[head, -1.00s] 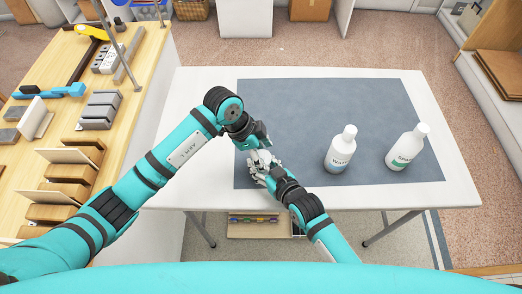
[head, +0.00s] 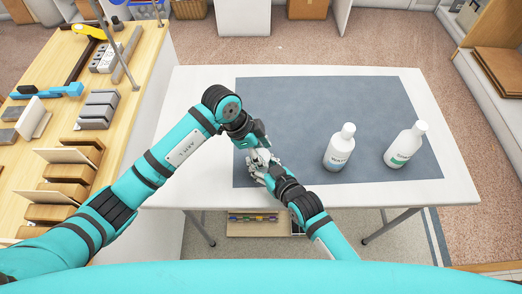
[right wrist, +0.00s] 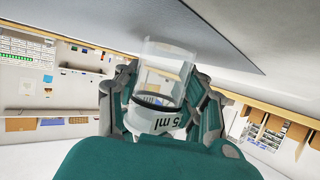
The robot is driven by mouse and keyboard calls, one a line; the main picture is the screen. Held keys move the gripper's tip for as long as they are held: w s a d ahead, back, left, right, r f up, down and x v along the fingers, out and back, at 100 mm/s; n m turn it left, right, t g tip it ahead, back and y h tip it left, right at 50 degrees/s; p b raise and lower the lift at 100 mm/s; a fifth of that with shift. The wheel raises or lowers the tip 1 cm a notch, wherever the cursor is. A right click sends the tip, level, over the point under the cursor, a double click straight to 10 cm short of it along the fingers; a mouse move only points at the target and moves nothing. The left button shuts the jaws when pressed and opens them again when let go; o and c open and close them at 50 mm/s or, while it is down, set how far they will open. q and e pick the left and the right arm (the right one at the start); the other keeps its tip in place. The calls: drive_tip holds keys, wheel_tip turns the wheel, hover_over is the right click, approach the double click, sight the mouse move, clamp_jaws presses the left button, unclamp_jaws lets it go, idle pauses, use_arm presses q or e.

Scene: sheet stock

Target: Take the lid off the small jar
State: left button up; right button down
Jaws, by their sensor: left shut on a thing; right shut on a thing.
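The small jar (right wrist: 170,60) is a clear see-through cylinder with "5 ml" lettering on a pale band, in the right wrist view. My right gripper (right wrist: 163,100) is shut around it, with fingers on both sides; the clear part stands out beyond them. In the head view my right gripper (head: 260,172) is over the near left part of the mat. My left gripper (head: 261,151) comes down from above, close to the right one, and is shut on the lid, which its fingers largely hide. I cannot tell there whether lid and jar touch.
A blue-grey mat (head: 300,110) covers much of the white table (head: 205,90). Two white bottles stand on its right: one (head: 339,150) nearer my grippers, one (head: 404,147) farther right. A wooden bench (head: 150,60) with blocks lies left. The mat's far middle is clear.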

sight(261, 152)
use_arm(q)
drive_tip(key=shift+r, duration=0.25)
drive_tip(key=shift+r, duration=0.85)
drive_tip(key=shift+r, duration=2)
use_arm(e)
drive_tip(key=c, duration=0.7)
unclamp_jaws()
